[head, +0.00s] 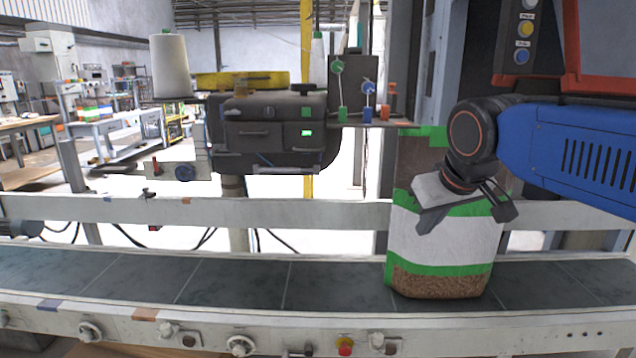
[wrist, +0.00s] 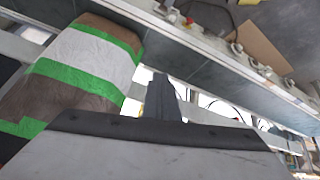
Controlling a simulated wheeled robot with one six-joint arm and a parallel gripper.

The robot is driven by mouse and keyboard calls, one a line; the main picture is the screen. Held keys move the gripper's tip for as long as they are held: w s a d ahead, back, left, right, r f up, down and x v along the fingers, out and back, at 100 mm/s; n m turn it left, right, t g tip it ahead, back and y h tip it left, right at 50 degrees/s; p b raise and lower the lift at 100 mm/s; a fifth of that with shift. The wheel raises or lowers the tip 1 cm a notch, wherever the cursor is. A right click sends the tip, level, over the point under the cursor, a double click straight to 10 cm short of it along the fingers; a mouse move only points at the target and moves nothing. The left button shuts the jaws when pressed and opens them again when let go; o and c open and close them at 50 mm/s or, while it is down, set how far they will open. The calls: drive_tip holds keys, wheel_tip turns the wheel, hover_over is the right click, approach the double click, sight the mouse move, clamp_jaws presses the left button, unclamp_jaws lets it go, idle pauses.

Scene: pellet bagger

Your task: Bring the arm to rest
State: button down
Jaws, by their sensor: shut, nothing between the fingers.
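My gripper (head: 468,212) hangs from the blue arm at the right of the head view, in front of a filled bag (head: 445,240). It is shut and empty. The bag has white and green bands and a clear lower part showing brown pellets. It stands upright on the conveyor belt (head: 240,282). In the wrist view the bag (wrist: 90,60) is at the upper left, beside a dark finger (wrist: 162,98). My gripper hides part of the bag's upper front in the head view. I cannot tell whether they touch.
A dark sewing head (head: 268,135) with a white thread cone (head: 170,66) stands behind the belt at centre left. A guide rail (head: 280,212) runs along the belt. Knobs and a red button (head: 345,347) line the front edge. The belt left of the bag is clear.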

drive_tip(key=s+d+f+m+g, duration=0.1)
drive_tip(key=s+d+f, duration=0.3)
drive_tip(key=s+f, duration=0.5)
drive_tip(key=s+d+f+m, duration=0.2)
drive_tip(key=s+d+f, duration=0.1)
drive_tip(key=s+f, duration=0.6)
drive_tip(key=shift+d+f+g, duration=0.35)
drive_tip(key=shift+f+g, duration=0.05)
drive_tip(key=shift+f, duration=0.05)
